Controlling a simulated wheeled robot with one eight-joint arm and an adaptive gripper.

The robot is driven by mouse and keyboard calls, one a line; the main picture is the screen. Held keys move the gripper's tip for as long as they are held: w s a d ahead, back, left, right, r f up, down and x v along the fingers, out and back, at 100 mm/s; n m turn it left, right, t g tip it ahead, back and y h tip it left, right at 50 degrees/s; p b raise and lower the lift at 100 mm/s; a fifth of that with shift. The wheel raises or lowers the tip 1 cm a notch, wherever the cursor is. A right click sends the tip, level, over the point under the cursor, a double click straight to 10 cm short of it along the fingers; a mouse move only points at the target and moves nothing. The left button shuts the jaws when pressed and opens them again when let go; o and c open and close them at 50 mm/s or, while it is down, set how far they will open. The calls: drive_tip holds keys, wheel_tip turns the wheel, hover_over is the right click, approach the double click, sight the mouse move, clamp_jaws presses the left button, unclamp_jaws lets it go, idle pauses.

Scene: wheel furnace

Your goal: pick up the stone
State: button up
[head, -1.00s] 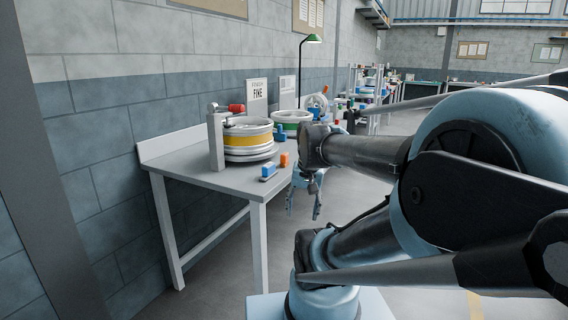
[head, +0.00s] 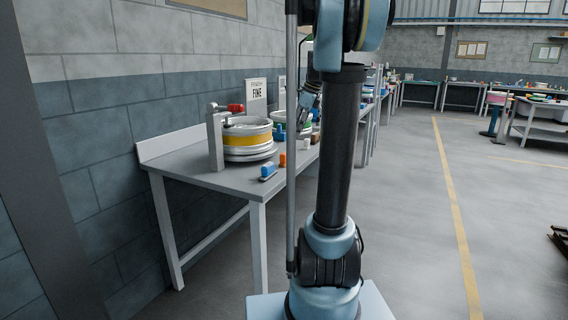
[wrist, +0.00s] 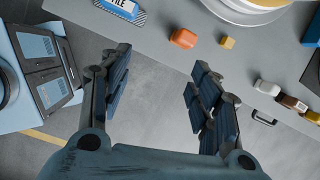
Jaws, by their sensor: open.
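No piece is clearly marked as the stone, so I cannot tell which one it is. Small pieces lie along the table's front edge in the wrist view: an orange rounded block (wrist: 183,38), a small yellow cube (wrist: 227,42), a white piece (wrist: 267,87) and a brown-and-white piece (wrist: 290,102). The orange block also shows in the head view (head: 283,160), beside a blue block (head: 267,171). My gripper (wrist: 158,62) is open and empty, its fingers seen against the floor just off the table edge. In the head view my arm partly hides it.
The grey table (head: 215,180) runs along the wall. A label reading "FILE" (wrist: 122,6) lies near the edge. Open floor (head: 410,230) lies to the right.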

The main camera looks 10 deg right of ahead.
drive_tip(key=w+d+m, duration=0.2)
drive_tip(key=w+m, duration=0.1)
drive_tip(key=w, duration=0.1)
approach(285, 153)
drive_tip(key=x, duration=0.5)
drive_tip(key=shift+s+f, duration=0.15)
drive_tip(key=shift+f, duration=0.25)
drive_tip(key=shift+a+x, duration=0.15)
drive_tip(key=shift+x, duration=1.2)
drive_tip(key=shift+a+x, duration=0.1)
drive_tip(key=shift+x, duration=1.2)
drive_tip(key=shift+r, duration=0.1)
drive_tip(key=c, duration=1.1)
